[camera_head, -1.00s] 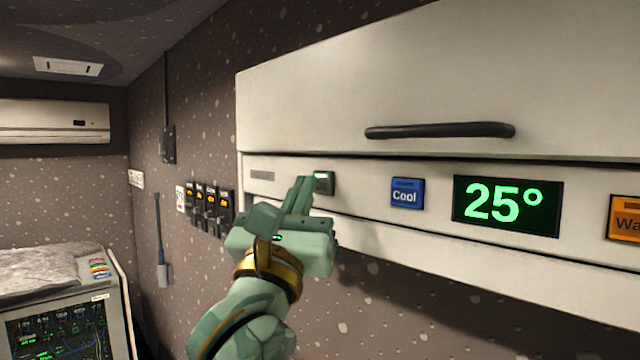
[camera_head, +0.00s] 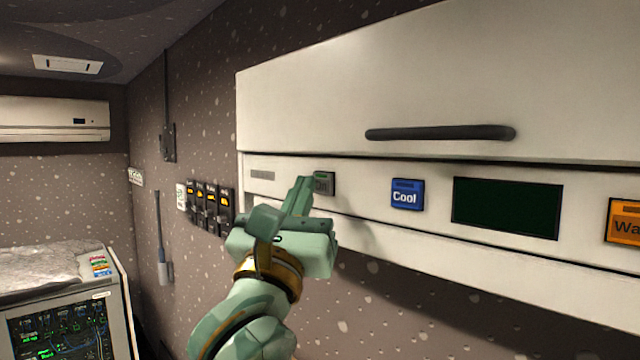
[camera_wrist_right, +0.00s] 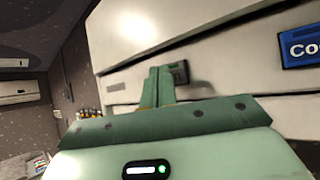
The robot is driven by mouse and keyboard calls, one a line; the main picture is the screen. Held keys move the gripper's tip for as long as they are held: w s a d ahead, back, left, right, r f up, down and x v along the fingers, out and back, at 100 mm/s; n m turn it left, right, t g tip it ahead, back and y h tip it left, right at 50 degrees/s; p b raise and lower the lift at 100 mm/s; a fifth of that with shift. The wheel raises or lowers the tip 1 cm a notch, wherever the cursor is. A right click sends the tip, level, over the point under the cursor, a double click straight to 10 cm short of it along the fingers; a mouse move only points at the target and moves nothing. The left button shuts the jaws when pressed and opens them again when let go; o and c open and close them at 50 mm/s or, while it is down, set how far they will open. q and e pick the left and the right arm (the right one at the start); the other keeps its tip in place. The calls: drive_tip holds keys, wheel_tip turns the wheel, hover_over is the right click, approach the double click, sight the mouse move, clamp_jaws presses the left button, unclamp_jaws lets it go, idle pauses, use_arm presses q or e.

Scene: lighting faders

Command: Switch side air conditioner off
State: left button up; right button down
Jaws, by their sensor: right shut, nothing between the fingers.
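The side air conditioner is the long white unit (camera_head: 330,100) on the right wall, with a dark handle. On its lower strip are a small dark power button (camera_head: 325,183), a blue "Cool" button (camera_head: 407,195), a dark, blank display (camera_head: 507,206) and an orange button (camera_head: 625,222) at the right edge. My right gripper (camera_head: 301,190) is shut and empty, its fingertips at the left side of the power button. The right wrist view shows the fingertips (camera_wrist_right: 156,82) beside the button (camera_wrist_right: 180,73); whether they touch it is unclear. My left gripper is not in view.
Several dark switches with orange lights (camera_head: 210,205) are on the wall left of the unit. Another white air conditioner (camera_head: 50,120) hangs on the far wall. A white cabinet with a screen (camera_head: 115,290) stands at lower left. Space below the unit is clear.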

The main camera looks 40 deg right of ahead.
drive_tip(key=shift+a, duration=0.1)
drive_tip(key=shift+s+a+b, duration=0.15)
drive_tip(key=shift+a, duration=1.3)
drive_tip(key=shift+s+a+b, duration=0.1)
drive_tip(key=shift+a+b, duration=0.05)
drive_tip(key=shift+a, duration=1.3)
